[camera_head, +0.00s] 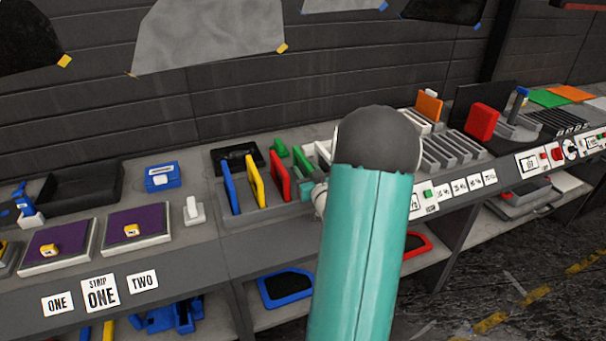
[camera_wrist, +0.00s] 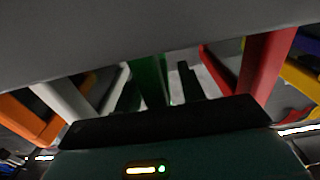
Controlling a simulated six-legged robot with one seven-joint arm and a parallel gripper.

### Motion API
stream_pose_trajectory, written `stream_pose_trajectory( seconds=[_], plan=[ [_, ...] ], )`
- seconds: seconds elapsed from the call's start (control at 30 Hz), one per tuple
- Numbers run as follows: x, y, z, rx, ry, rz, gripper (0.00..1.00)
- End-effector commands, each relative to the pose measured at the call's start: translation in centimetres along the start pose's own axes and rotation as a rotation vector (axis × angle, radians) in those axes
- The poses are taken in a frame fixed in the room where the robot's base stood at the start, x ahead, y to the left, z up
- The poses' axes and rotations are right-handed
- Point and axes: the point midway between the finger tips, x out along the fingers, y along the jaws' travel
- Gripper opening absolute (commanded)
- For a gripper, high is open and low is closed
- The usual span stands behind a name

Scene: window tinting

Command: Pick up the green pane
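The green pane (camera_head: 302,158) stands upright in a grey rack (camera_head: 262,214) on the bench, just right of the red pane (camera_head: 279,175). In the wrist view the green pane (camera_wrist: 150,80) is near the middle, between a white frame (camera_wrist: 65,98) on the left and the red pane (camera_wrist: 266,62) on the right. My gripper (camera_head: 309,188) is close to the front of the green pane, partly hidden behind my teal arm.
A yellow pane (camera_head: 254,180) and a blue pane (camera_head: 231,187) stand left of the red one, close together. A small green piece (camera_head: 280,148) lies behind them. An orange pane (camera_head: 429,105) and a red block (camera_head: 482,122) stand farther right. Purple pads (camera_head: 138,221) lie on the left.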

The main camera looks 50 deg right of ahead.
Motion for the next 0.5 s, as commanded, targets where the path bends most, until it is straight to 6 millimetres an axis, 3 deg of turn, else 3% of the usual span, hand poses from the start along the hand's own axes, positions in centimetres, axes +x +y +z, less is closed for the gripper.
stream_pose_trajectory(
  seconds=[0.3, 0.5],
  plan=[
    [0.7, 0.0, -0.02, 0.0, 0.0, 0.001, 0.38],
    [0.69, 0.01, -0.03, 0.0, 0.0, 0.001, 0.0]
  ],
)
